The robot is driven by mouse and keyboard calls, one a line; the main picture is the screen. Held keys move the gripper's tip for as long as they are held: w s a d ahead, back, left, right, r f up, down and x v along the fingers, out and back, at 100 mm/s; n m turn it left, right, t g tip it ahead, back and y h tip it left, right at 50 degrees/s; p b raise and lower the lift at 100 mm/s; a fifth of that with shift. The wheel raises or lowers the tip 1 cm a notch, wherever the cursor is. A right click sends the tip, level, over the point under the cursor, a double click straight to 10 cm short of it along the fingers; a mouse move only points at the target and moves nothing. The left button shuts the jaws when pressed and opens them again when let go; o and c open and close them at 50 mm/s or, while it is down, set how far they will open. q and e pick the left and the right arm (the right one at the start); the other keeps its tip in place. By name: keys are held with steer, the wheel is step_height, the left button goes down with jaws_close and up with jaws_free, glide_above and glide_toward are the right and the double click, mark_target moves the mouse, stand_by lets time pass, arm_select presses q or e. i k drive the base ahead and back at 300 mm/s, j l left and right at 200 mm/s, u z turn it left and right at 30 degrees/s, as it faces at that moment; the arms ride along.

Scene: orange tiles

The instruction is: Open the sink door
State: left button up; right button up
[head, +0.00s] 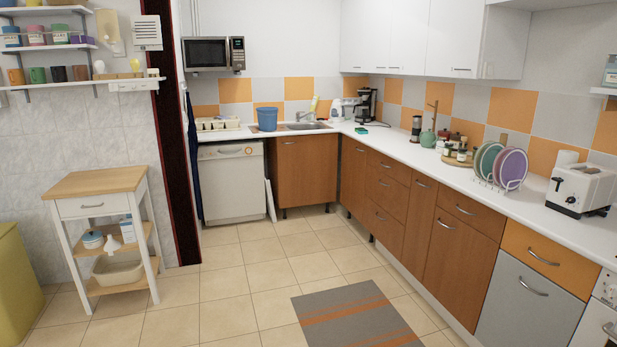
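The sink (306,126) is set in the white worktop at the back of the kitchen, with a tap above it. Below it is a brown wooden cabinet door (305,172), which looks shut. Its small metal handle (289,142) is near the top left of the door. Neither of my grippers shows clearly in the head view, so their state is not visible.
A white dishwasher (232,184) stands left of the sink door, with a thin white panel (270,200) leaning between them. A grey and orange rug (357,316) lies on the tiles. A wooden-topped trolley (100,182) stands at the left. The tiled floor is clear towards the sink.

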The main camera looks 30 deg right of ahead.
mark_target(307, 165)
steer(key=i+l+z, duration=0.35)
steer(key=i, duration=0.55)
steer(key=i+z, duration=0.35)
steer(key=i, duration=3.25)
